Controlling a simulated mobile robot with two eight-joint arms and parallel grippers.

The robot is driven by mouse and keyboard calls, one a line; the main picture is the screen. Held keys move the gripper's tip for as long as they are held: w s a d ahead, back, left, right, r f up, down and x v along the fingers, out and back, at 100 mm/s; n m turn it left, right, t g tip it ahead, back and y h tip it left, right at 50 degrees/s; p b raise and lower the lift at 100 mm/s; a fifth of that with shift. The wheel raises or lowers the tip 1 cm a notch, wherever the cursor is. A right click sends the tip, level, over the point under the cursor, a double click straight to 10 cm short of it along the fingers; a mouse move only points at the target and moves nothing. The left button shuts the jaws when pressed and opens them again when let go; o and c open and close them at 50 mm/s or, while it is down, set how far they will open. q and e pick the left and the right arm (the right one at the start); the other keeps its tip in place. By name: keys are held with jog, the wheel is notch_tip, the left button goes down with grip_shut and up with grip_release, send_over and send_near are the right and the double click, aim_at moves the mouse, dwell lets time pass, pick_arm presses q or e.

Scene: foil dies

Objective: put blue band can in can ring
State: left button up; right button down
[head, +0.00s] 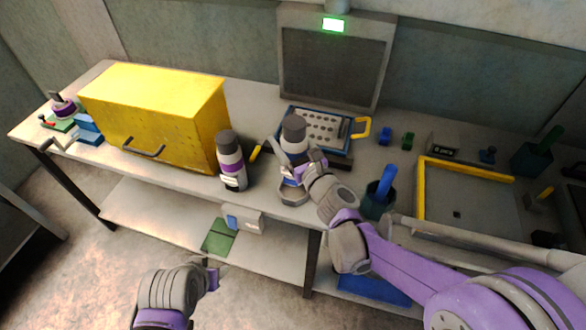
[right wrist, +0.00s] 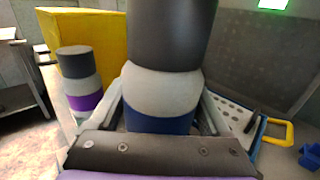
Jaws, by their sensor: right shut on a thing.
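The blue band can (head: 294,133) has a dark grey top, a light grey middle and a blue band low down. My right gripper (head: 297,165) is shut on it and holds it upright near the table's front edge. In the right wrist view the can (right wrist: 165,85) fills the middle, with its blue band just above the gripper body. A grey rounded piece (head: 292,198), which looks like the can ring, shows below the can. The can's bottom is hidden, so I cannot tell whether it is inside. My left gripper (head: 212,276) is low, in front of the table; its jaws are unclear.
A purple band can (head: 230,158) stands just left, also in the right wrist view (right wrist: 80,80). A yellow box (head: 160,105) is farther left. A blue perforated tray (head: 340,147) lies behind. A dark green cup (head: 377,203) with a blue handle stands right.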

jog(key=f, duration=0.2)
jog(key=shift+s+a+f, duration=0.1)
jog(key=shift+s+f, duration=0.15)
jog(key=shift+f, duration=0.15)
jog(key=shift+w+f, duration=0.15)
jog(key=shift+f, duration=0.45)
pick_arm(q)
jog(key=shift+s+f+b, duration=0.3)
jog(key=shift+f+b, duration=0.15)
jog(key=shift+f, duration=0.25)
pick_arm(e)
jog(key=shift+f, duration=1.5)
jog(key=shift+f, duration=0.15)
grip_release()
pick_arm(q)
jog(key=shift+f, duration=0.15)
